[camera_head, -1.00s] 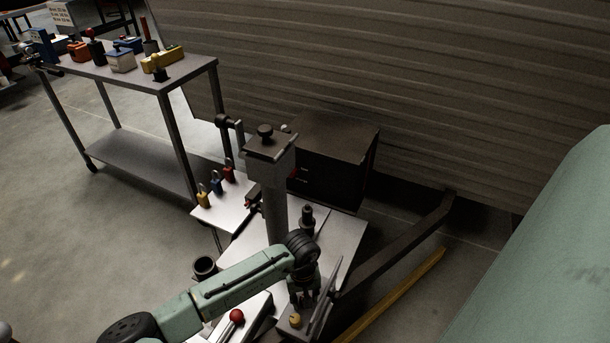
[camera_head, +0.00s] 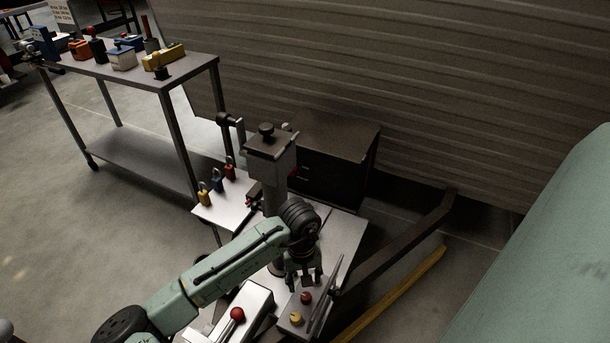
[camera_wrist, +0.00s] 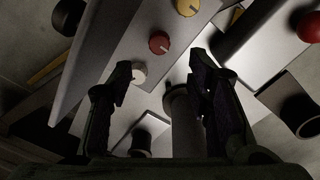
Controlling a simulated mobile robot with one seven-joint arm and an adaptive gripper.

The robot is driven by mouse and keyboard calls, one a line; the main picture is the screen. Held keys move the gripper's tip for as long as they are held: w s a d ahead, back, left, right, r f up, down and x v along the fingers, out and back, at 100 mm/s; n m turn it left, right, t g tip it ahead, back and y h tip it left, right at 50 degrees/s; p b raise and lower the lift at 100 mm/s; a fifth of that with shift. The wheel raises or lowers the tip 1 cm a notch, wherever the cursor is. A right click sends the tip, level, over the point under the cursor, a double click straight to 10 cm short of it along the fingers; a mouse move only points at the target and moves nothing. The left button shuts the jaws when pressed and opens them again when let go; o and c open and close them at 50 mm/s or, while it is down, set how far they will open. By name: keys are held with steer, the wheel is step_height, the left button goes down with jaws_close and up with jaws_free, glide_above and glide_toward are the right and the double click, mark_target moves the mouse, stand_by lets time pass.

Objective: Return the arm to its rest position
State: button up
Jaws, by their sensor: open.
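My gripper (camera_head: 304,276) hangs at the end of my green arm, above the metal bench (camera_head: 345,232), close to a grey panel (camera_head: 292,318) with a red knob (camera_head: 306,298) and a yellow knob (camera_head: 296,319). In the wrist view my gripper (camera_wrist: 163,90) is open, its two dark fingers apart with nothing held between them. The red knob (camera_wrist: 159,42) and yellow knob (camera_wrist: 187,7) show beyond the fingertips, with a pale round knob (camera_wrist: 139,75) beside the left finger. My arm hides part of the bench.
A grey column (camera_head: 271,165) rises behind my gripper. A box with a red ball-topped lever (camera_head: 237,314) stands left of the panel. Red, blue and yellow padlocks (camera_head: 217,182) stand on a small shelf. A dark cabinet (camera_head: 335,160) is behind; a cart (camera_head: 130,68) is at upper left.

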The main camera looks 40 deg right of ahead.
step_height(320, 180, up, 2)
steer(key=shift+r, duration=0.1)
stand_by(0.5)
